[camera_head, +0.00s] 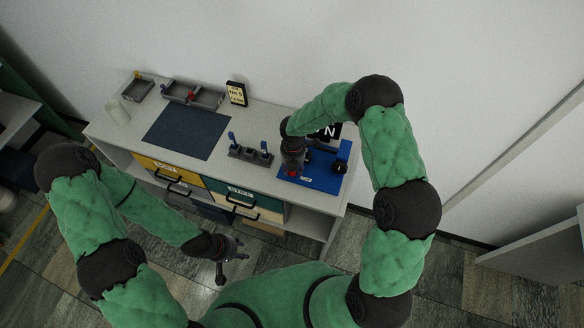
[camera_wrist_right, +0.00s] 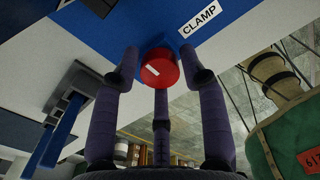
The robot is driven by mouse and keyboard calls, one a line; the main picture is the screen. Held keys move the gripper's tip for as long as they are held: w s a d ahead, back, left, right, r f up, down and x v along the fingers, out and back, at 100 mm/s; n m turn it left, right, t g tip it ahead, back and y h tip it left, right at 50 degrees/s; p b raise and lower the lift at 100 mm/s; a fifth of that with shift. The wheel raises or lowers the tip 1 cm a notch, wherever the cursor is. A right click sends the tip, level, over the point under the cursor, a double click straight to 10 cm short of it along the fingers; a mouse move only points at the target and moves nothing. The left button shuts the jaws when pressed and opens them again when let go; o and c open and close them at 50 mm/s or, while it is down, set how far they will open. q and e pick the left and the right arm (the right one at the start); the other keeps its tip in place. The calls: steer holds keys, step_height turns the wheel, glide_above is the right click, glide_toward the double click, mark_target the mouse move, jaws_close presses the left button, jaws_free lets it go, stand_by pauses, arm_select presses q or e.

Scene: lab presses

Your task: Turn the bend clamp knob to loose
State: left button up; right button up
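The bend clamp knob is a round red knob (camera_wrist_right: 160,72) with a white mark on its face, at the edge of a blue base, beside a white "CLAMP" label (camera_wrist_right: 198,19). In the head view the red knob (camera_head: 293,173) shows just below my right gripper (camera_head: 292,163), on the blue press (camera_head: 325,183). In the right wrist view my right gripper's fingers (camera_wrist_right: 160,75) stand spread around the knob; whether any finger touches it is unclear. My left gripper (camera_head: 231,266) is open and empty, low in front of the cabinet.
The press stands at the right end of a white cabinet (camera_head: 122,131) with coloured drawers. A grey holder with blue-handled tools (camera_head: 250,154) is left of it. A dark mat (camera_head: 187,132), grey trays (camera_head: 193,94) and a small sign (camera_head: 236,94) are further left.

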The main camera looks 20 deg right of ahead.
steer(key=shift+o, duration=0.4)
steer(key=shift+w+d, duration=0.1)
steer(key=shift+r, duration=0.15)
step_height(320, 180, up, 12)
steer(key=shift+f, duration=0.25)
stand_by(0.4)
